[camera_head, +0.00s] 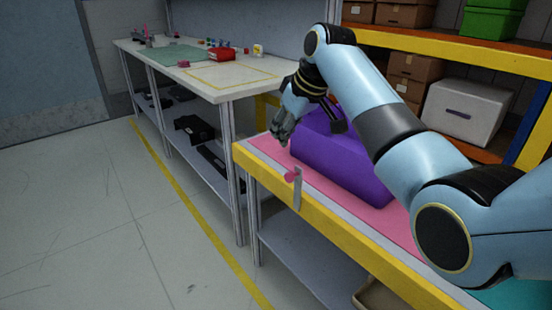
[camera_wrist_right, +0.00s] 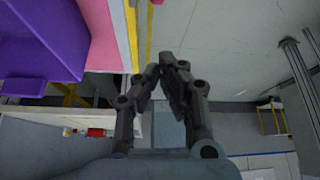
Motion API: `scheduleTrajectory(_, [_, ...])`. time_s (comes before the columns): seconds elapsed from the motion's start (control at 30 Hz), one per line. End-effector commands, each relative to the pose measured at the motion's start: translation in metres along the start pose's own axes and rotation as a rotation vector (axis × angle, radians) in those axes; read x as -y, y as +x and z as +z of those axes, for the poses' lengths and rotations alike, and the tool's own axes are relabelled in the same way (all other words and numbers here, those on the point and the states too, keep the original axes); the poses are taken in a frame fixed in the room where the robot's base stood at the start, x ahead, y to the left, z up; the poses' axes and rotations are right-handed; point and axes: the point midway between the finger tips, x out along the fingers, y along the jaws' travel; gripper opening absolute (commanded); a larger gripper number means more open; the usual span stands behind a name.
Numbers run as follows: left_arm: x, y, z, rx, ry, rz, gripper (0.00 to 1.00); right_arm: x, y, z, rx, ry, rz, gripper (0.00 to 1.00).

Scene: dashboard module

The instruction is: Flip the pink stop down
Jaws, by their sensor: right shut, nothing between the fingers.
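The pink stop (camera_head: 292,176) is a small knob by the top of a flat metal strip (camera_head: 298,190) at the yellow front edge of the near bench (camera_head: 340,236). The strip stands upright in the head view. My right gripper (camera_head: 281,138) is above the bench's front edge, farther along it than the stop and apart from it. In the wrist view my right gripper (camera_wrist_right: 161,68) has its fingertips close together with nothing between them. Only a small pink bit beside the yellow edge shows at the top of that view. My left gripper is not in view.
A purple case (camera_head: 340,165) sits on the pink bench top close beside my right forearm. A white-topped table (camera_head: 215,85) with a red box (camera_head: 221,54) stands behind to the left. Shelves with a white bin (camera_head: 463,112) are at the back right. The floor in front is clear.

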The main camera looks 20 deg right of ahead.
Motion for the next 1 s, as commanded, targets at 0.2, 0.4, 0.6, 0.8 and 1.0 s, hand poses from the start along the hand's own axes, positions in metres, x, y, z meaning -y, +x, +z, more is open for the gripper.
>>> scheduleTrajectory(0.2, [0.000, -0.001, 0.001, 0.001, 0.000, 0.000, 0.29, -0.003, -0.007, -0.010, -0.015, -0.003, 0.007, 0.00])
scheduleTrajectory(0.4, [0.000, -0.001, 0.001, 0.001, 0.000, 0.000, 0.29, -0.003, -0.006, -0.009, -0.014, -0.003, 0.007, 0.00])
scheduleTrajectory(0.6, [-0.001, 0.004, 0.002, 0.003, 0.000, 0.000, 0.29, -0.003, 0.010, -0.009, -0.013, -0.002, 0.006, 0.00])
scheduleTrajectory(0.8, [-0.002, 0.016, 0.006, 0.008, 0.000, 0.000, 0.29, -0.003, 0.051, -0.008, -0.011, -0.003, 0.004, 0.00])
scheduleTrajectory(1.0, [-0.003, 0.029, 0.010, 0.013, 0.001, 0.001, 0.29, -0.003, 0.088, -0.009, -0.011, -0.002, 0.006, 0.00])
